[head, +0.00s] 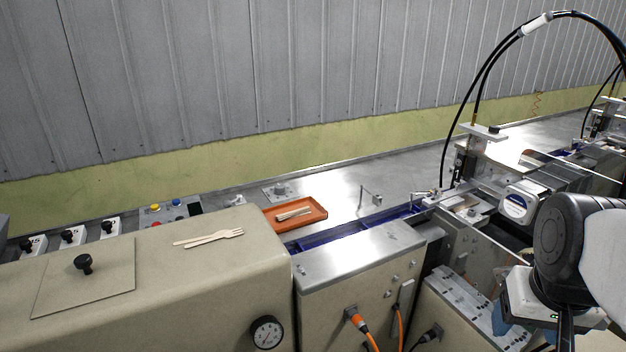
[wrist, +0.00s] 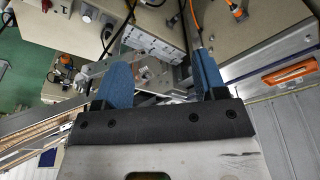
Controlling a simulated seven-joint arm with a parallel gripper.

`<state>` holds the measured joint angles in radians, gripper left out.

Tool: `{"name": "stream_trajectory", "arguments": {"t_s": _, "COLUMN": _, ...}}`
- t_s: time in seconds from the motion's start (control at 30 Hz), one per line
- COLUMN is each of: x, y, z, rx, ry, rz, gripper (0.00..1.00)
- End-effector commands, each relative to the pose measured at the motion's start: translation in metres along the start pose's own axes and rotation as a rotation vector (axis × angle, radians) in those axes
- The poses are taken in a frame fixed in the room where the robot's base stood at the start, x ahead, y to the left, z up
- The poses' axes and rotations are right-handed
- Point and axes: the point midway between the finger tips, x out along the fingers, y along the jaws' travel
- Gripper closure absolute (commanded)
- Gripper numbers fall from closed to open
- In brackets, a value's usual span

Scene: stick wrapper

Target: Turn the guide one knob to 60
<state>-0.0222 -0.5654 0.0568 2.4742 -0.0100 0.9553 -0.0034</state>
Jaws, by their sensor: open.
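Which knob is the guide one knob cannot be told from these views. In the head view, several black knobs on white plates stand in a row at the far left, such as the left knob (head: 26,244), the middle knob (head: 68,236) and the right knob (head: 107,228). Their markings are too small to read. A larger black knob (head: 83,263) sits on the beige cover. My gripper (wrist: 162,76) shows two blue fingers in the wrist view, open and empty, above the machine. In the head view, my arm is at the far right, well away from these knobs.
An orange tray (head: 322,214) holding wooden sticks stands behind the machine. A round gauge (head: 266,333) and orange cables are on the front. Black hoses (head: 476,75) arch above the right side.

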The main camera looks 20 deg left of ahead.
Motion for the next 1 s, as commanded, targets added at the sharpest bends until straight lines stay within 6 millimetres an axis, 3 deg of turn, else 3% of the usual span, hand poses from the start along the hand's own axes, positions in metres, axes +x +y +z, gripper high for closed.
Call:
{"name": "stream_trajectory", "arguments": {"t_s": 0.53, "x": -0.023, "y": -0.043, "z": -0.127, "rx": -0.159, "ry": -0.035, "rz": -0.022, "gripper": 0.35}}
{"name": "stream_trajectory", "arguments": {"t_s": 1.0, "x": -0.024, "y": -0.099, "z": -0.233, "rx": -0.298, "ry": -0.064, "rz": -0.04, "gripper": 0.35}}
